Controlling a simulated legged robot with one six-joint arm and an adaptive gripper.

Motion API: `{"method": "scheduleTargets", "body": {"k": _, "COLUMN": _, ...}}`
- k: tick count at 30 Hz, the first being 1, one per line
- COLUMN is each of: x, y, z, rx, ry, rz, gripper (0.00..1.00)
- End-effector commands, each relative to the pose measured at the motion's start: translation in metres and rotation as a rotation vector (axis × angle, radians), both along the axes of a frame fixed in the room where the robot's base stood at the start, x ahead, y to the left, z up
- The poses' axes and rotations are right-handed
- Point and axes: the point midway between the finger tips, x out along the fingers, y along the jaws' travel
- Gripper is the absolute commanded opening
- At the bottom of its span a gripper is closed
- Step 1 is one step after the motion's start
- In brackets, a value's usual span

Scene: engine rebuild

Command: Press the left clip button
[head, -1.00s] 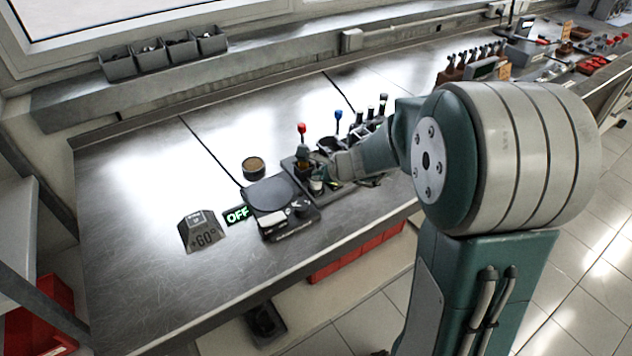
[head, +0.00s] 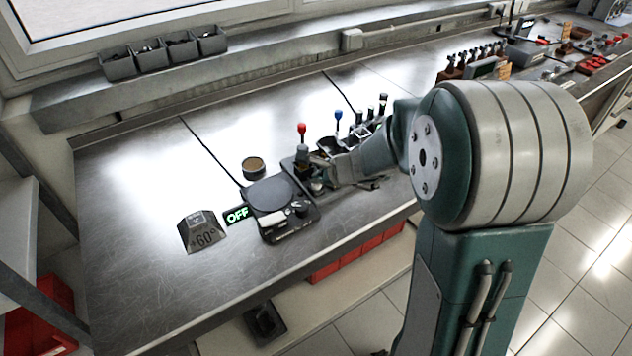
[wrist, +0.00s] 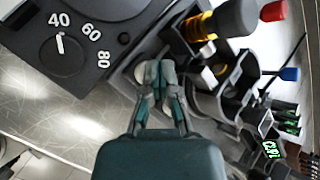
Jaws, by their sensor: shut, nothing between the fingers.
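My gripper (wrist: 160,76) is shut and empty in the wrist view, with its fingertips over the grey fixture beside the hotplate. A small round pale metal part (wrist: 143,74), possibly a button, shows just left of the fingertips and is partly hidden by them. I cannot tell whether they touch or whether this is the left clip button. A green lit sign (wrist: 268,149), apparently reading "CLIP", is at the lower right. In the head view my gripper (head: 322,172) is low over the fixture, and its fingertips are hard to make out.
The hotplate (head: 270,195) with its dial (wrist: 60,45) stands left of the gripper. Red-topped (head: 301,130) and blue-topped (head: 338,117) tools stand close behind it. A round tin (head: 253,167) and a "+60°" block (head: 202,232) are further left. The bench's left part is clear.

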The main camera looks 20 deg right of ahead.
Motion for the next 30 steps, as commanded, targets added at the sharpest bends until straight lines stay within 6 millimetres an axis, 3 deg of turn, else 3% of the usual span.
{"method": "scheduleTargets", "body": {"k": 11, "x": 0.0, "y": 0.0, "z": -0.001, "rx": -0.001, "ry": 0.0, "rz": -0.001, "gripper": 0.0}}
{"method": "scheduleTargets", "body": {"k": 21, "x": 0.0, "y": -0.001, "z": 0.015, "rx": 0.0, "ry": -0.001, "rz": -0.001, "gripper": 0.0}}
{"method": "scheduleTargets", "body": {"k": 30, "x": 0.0, "y": -0.001, "z": 0.017, "rx": -0.001, "ry": 0.0, "rz": -0.001, "gripper": 0.0}}
